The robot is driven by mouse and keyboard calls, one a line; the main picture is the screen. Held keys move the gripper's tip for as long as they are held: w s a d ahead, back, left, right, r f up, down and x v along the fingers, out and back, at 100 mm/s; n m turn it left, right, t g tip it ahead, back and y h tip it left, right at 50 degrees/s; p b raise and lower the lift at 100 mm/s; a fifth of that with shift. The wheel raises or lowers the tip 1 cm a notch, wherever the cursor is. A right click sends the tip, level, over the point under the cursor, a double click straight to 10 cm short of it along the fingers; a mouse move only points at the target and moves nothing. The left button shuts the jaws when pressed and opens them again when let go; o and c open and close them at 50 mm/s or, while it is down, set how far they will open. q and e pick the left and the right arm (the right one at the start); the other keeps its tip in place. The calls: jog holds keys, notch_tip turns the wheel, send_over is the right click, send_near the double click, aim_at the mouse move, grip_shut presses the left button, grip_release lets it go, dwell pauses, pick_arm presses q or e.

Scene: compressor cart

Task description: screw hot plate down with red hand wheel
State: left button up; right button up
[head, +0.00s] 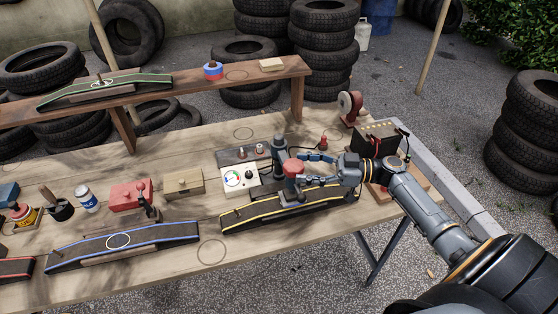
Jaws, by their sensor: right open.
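The red hand wheel (293,166) sits at the top of a dark clamp beside a grey post (279,146), over the yellow-edged black ramp (255,215). Below the wheel is a dark block (291,194), which looks like the hot plate. Whether it touches the ramp is hard to tell. My right gripper (307,170) comes in from the right at wheel height. Its blue-grey fingers are open, one on the far side and one on the near side, just right of the wheel. Contact with the wheel cannot be made out. My left gripper is out of view.
A white control box (239,180) with a dial stands left of the clamp. A black battery-like box (377,139) and a red grinder (350,106) stand to the right and behind. A blue-edged ramp (125,243) lies left; bare wood (211,251) lies between.

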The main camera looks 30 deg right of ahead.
aim_at(286, 163)
jog(key=p+x, duration=0.1)
jog(key=x, duration=0.4)
jog(key=shift+w+r+p, duration=0.1)
jog(key=shift+r+p, duration=0.1)
jog(key=shift+p, duration=0.1)
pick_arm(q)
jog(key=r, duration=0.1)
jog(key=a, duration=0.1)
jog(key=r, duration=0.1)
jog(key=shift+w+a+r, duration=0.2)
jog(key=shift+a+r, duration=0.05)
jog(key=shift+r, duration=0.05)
pick_arm(e)
jog(key=shift+f+x, duration=0.2)
jog(key=shift+x, duration=0.75)
jog(key=c, duration=1.1)
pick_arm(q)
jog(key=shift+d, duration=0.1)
pick_arm(e)
jog(key=shift+c, duration=0.4)
